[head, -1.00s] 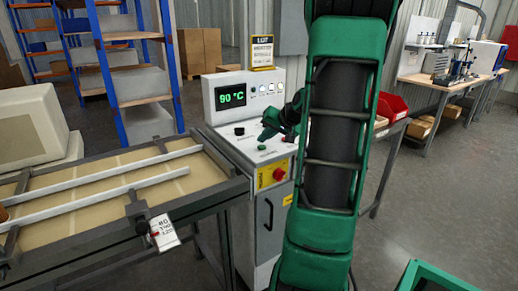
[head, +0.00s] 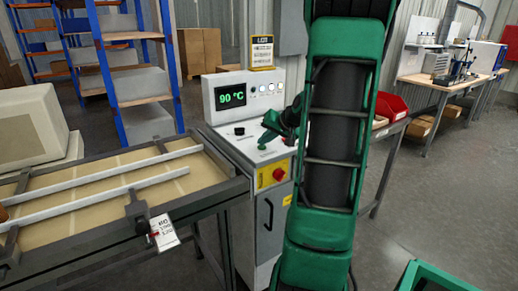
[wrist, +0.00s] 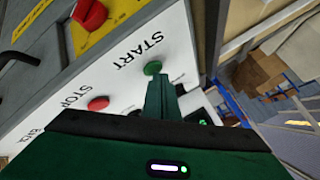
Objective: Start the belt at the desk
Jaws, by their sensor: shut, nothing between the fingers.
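The control desk (head: 250,150) stands in the middle of the head view, with a lit display (head: 231,95) reading 90 °C. In the wrist view, the green button (wrist: 153,67) sits beside the word START, and a red button (wrist: 98,103) sits beside STOP. My gripper (head: 263,142) is shut and empty, low over the desk's sloping top. In the wrist view its fingertips (wrist: 157,80) are right at the green button's edge. I cannot tell whether they touch it or whether it is pressed.
A red knob on a yellow plate (head: 272,177) is on the desk's front. The belt (head: 105,185) with pale guide rails lies left of the desk, with a tag (head: 164,232) hanging from it. Red bins (head: 390,106) stand behind my arm. The floor at right is mostly clear.

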